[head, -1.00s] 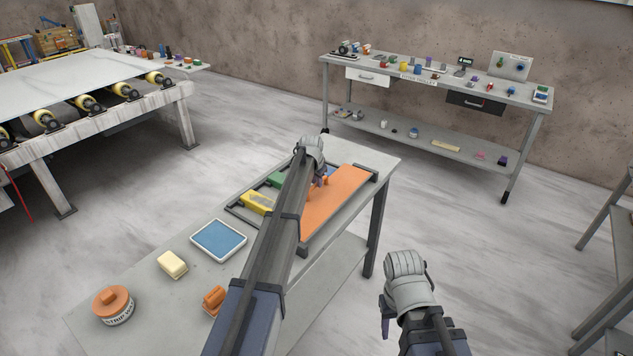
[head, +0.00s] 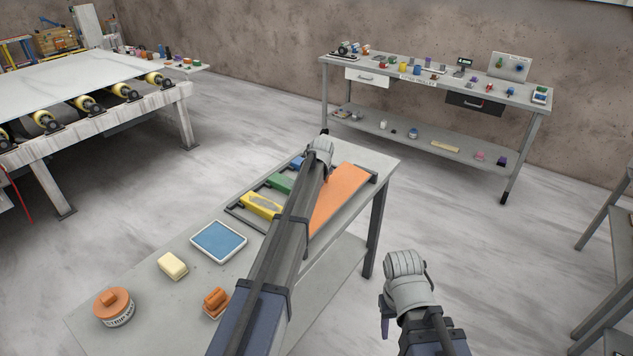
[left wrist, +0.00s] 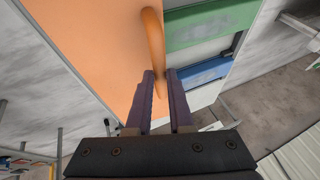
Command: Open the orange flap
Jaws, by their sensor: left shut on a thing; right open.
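The orange flap (head: 338,193) lies on the near table, partly hidden behind my left arm in the head view. It fills the upper left of the left wrist view (left wrist: 90,45). Its curved orange handle (left wrist: 153,40) stands at the flap's edge and runs down to between the fingers of my left gripper (left wrist: 163,80). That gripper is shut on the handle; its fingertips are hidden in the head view. My right gripper (head: 386,312) is open and empty, off the table's right side.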

